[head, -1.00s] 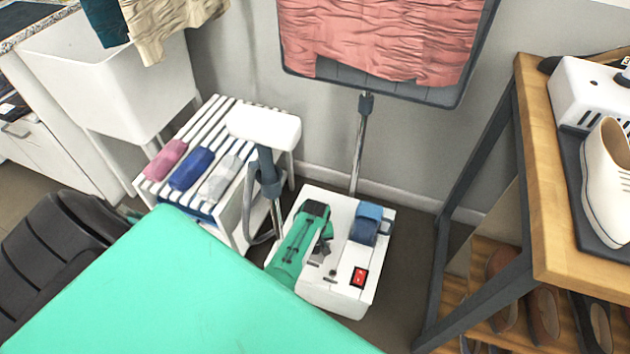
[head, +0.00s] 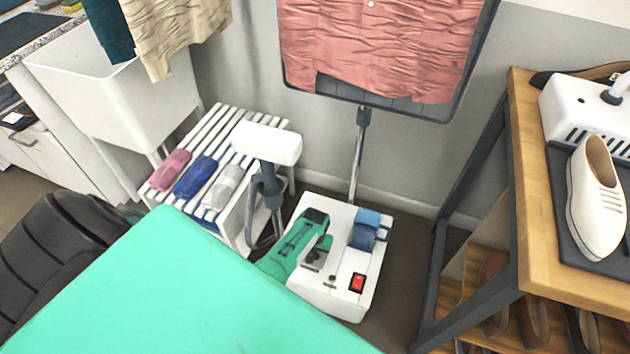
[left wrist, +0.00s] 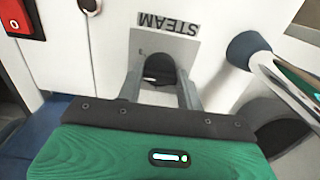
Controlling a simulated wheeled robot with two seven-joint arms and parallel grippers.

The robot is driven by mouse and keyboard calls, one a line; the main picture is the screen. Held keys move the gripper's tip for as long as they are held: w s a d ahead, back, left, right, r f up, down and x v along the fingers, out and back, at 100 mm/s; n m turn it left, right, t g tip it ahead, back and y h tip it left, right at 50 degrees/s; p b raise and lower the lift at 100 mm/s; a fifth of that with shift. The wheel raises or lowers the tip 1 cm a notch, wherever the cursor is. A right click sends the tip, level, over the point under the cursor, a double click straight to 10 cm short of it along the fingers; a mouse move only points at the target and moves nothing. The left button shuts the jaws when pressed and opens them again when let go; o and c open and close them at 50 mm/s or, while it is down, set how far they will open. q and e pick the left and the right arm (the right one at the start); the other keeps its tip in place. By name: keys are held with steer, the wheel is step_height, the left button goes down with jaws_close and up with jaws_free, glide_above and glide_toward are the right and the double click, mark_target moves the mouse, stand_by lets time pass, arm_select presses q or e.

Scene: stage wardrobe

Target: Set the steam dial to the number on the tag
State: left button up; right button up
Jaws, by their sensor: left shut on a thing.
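The white steamer base (head: 330,302) stands on the floor below the pink garment. My left gripper (head: 318,258), green with dark fingers, is over its top. In the left wrist view, the two fingers (left wrist: 162,84) are shut on the steam dial (left wrist: 158,68), a dark knob mostly hidden between them. A grey plate with the word STEAM (left wrist: 168,24), upside down in this view, lies beside the dial. A small mark on the plate is too small to read. I cannot make out the dial's setting or a numbered tag. My right gripper is not in view.
A red switch (head: 357,283) and a blue part (head: 367,230) sit on the base. A metal pole (head: 358,155) rises behind it. A white slatted rack (head: 213,135) with rolled cloths stands left, a wooden-topped bench (head: 535,180) with shoes right.

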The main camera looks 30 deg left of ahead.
arm_select(q)
steer(key=m+p, duration=0.1)
steer(key=m, duration=0.1)
steer(key=shift+a+r+m, duration=0.1)
steer(key=shift+r+m, duration=0.05)
steer(key=shift+m, duration=0.25)
steer(key=shift+w+m+p, duration=0.1)
steer(key=shift+m+p, duration=0.35)
steer(key=shift+m, duration=1.05)
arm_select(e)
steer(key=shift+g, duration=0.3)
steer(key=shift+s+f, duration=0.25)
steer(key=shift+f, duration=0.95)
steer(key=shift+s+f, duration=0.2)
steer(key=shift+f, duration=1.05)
arm_select(q)
steer(key=o, duration=1)
